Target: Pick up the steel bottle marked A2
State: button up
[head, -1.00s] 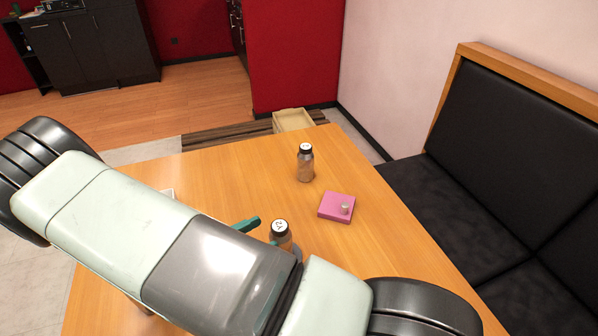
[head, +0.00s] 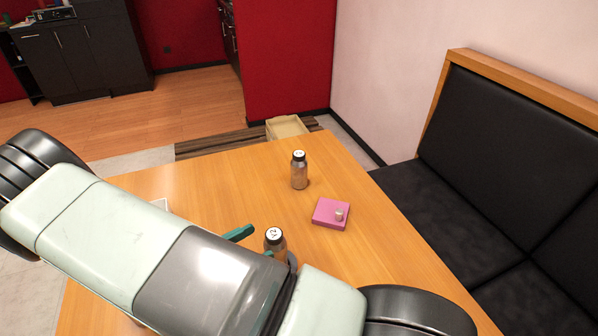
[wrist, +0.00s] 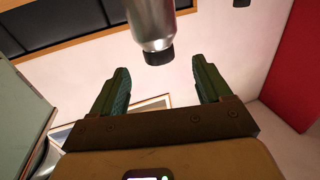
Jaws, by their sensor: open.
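A steel bottle with a black cap and a white top label (head: 275,238) stands on the table beside my gripper. Its label looks like A2 turned upside down. My arm hides its lower part. A second similar bottle (head: 299,172) stands farther back; its label is too small to read. My gripper (head: 255,242) is open, its green fingers close to the nearer bottle. In the wrist view, my gripper's fingers (wrist: 161,68) are spread apart and empty. A steel bottle (wrist: 152,18) hangs in from the top edge there, its black cap lying between the fingertip lines.
A black bench (head: 440,210) stands along the right.

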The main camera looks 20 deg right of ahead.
notch_tip(320, 180, up, 10)
jog(key=r, duration=0.1)
jog(key=n+t+y, duration=0.5)
jog(key=n+t, duration=0.2)
jog(key=t, duration=0.2)
send_over(301, 154)
jog(key=v, duration=0.6)
jog(key=f, duration=1.2)
jog(key=shift+w, duration=0.3)
jog(key=shift+w+d+f, duration=0.4)
jog(key=shift+w+d, duration=0.15)
jog(key=shift+w, duration=0.1)
jog(key=shift+x, duration=2.9)
jog(key=shift+a, duration=0.1)
jog(key=shift+c, duration=0.4)
grip_shut()
